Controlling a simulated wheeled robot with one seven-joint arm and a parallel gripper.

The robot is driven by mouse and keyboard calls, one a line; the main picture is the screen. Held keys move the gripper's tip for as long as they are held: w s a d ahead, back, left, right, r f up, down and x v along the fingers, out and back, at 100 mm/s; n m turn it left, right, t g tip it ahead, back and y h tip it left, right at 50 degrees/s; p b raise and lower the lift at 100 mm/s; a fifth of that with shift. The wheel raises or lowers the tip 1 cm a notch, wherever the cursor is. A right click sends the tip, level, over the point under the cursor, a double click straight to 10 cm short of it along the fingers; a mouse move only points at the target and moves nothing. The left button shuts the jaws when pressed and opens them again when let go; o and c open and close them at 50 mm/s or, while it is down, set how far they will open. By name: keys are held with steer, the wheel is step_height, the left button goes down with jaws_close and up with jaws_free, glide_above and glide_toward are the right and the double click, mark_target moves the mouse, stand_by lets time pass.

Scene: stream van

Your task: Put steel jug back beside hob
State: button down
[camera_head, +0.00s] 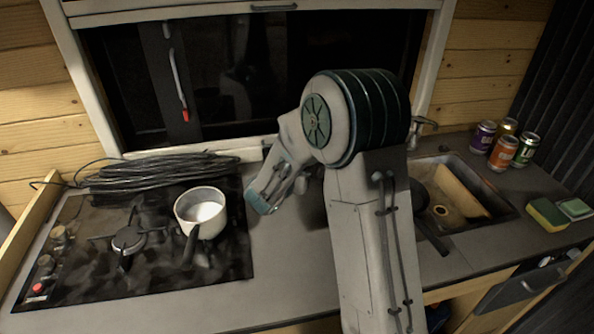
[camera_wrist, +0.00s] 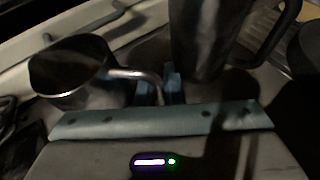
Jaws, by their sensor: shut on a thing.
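My gripper (camera_wrist: 159,88) is low in the wrist view, its fingers shut on the thin handle of a small open steel jug (camera_wrist: 72,72). The jug hangs to the left of the fingers, its dark mouth showing. Whether its base touches the counter is hidden. In the head view my arm covers the fingers and I cannot make out the jug. The hob (camera_head: 85,280) is at the left of the counter. A white saucepan (camera_head: 200,212) with a dark handle stands on the hob's right part.
A taller steel vessel (camera_wrist: 208,35) with a handle stands close right of my fingers. A coil of black cable (camera_head: 150,172) lies behind the hob. The sink (camera_head: 490,205), several cans (camera_head: 503,152) and a sponge (camera_head: 547,213) are at right. Counter right of the hob (camera_head: 285,270) is clear.

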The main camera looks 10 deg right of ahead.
steer(key=shift+f+b, duration=0.25)
steer(key=shift+b, duration=0.1)
steer(key=c, duration=1.6)
jaws_free()
steer(key=shift+o, duration=0.2)
steer(key=shift+r, duration=0.15)
